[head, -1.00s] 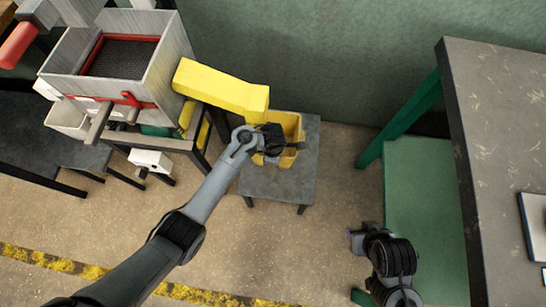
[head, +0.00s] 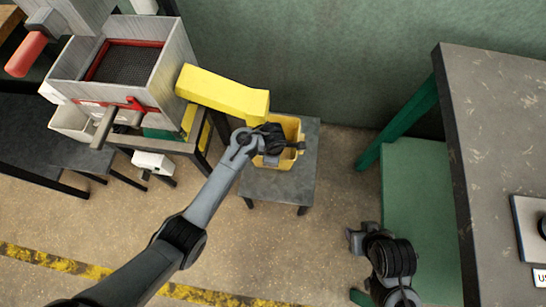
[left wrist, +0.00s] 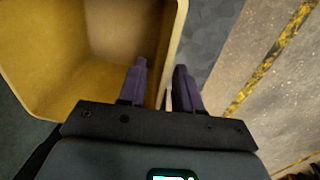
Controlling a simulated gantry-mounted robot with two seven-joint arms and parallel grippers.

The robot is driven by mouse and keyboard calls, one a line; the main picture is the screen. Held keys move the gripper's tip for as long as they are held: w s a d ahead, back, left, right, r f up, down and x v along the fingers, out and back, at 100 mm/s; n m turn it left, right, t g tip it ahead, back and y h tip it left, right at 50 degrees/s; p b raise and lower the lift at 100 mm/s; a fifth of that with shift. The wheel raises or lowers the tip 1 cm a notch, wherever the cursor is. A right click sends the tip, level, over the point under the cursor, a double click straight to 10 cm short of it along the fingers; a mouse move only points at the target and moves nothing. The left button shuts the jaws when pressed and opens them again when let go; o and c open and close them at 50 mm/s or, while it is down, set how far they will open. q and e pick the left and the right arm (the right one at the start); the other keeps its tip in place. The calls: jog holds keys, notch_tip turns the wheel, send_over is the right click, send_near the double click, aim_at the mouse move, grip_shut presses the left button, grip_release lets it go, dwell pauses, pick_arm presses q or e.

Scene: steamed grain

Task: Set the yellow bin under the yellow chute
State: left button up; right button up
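The yellow bin (head: 292,128) stands on a small dark grey table (head: 268,185), at the lower right end of the yellow chute (head: 222,92). The chute's end lies beside the bin's upper left edge in the head view; I cannot tell how far it overhangs. My left gripper (head: 284,150) is at the bin's near side. In the left wrist view its two fingers (left wrist: 160,82) straddle the wall of the bin (left wrist: 45,50), one inside and one outside, with a gap showing. My right gripper (head: 353,240) hangs away from the bin, at lower right; its fingers are unclear.
A grey machine with a red-edged mesh hopper (head: 125,62) carries the chute at left. A grey-topped workbench (head: 495,130) with a green lower shelf (head: 415,200) stands at right. Open floor (head: 290,250) with a yellow stripe lies in front.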

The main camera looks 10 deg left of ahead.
pick_arm(q)
notch_tip(320, 180, up, 9)
jog(key=p, duration=0.5)
jog(key=s+a+m+t, duration=0.1)
jog(key=s+a+m, duration=0.8)
jog(key=s, duration=0.2)
jog(key=s+a+r+m+t, duration=0.1)
jog(key=s+a+r+m, duration=0.7)
jog(key=s, duration=0.4)
jog(key=r+m, duration=0.1)
jog(key=m, duration=0.1)
jog(key=shift+s+a+r+m+t, duration=0.15)
jog(key=shift+s+m+t, duration=0.05)
jog(key=shift+m+t, duration=0.2)
jog(key=shift+r, duration=0.15)
notch_tip(320, 180, up, 48)
jog(key=p, duration=4.8)
notch_tip(320, 180, down, 75)
jog(key=b, duration=7.5)
